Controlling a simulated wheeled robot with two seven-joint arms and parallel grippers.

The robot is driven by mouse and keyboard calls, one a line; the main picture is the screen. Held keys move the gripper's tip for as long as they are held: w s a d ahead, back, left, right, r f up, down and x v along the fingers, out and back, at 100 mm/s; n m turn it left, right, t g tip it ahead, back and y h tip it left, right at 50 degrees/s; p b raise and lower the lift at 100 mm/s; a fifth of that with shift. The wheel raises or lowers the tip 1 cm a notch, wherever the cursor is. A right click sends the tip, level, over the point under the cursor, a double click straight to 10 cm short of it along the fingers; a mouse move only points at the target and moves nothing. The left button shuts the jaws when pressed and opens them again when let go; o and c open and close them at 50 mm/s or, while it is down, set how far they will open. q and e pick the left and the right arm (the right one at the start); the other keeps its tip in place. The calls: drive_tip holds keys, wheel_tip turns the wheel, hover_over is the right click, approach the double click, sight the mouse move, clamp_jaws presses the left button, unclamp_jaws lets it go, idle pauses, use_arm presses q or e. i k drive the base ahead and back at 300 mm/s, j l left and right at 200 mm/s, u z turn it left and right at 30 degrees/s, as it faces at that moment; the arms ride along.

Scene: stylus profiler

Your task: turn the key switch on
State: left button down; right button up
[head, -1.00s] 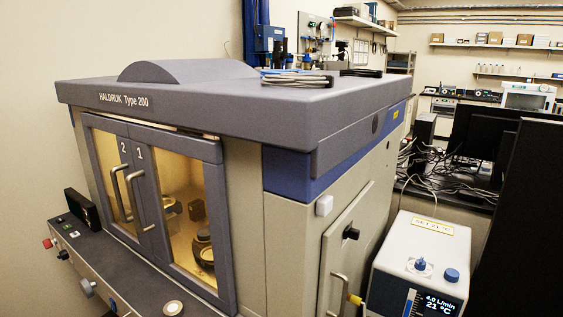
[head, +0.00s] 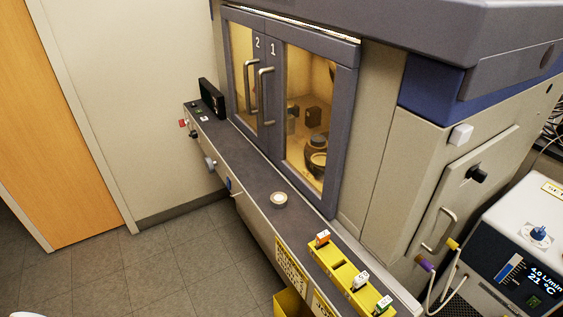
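I cannot make out for sure which control is the key switch. Small controls line the front face of the machine's ledge: a red knob (head: 183,123), a dark knob (head: 194,134), a silver knob (head: 210,163) and a blue-and-dark round part (head: 229,184). A black knob (head: 478,174) also sits on the machine's right side panel. No key is clearly visible at this size. Neither of my grippers is in view.
The machine's doors (head: 268,95), marked 2 and 1, look closed. A small black screen (head: 211,97) and a round disc (head: 279,199) are on the ledge. A yellow tray (head: 343,272) holds tagged items at its near end. The floor (head: 170,262) at left is clear.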

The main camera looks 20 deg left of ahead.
sight(182, 122)
drive_tip(key=u, duration=1.45)
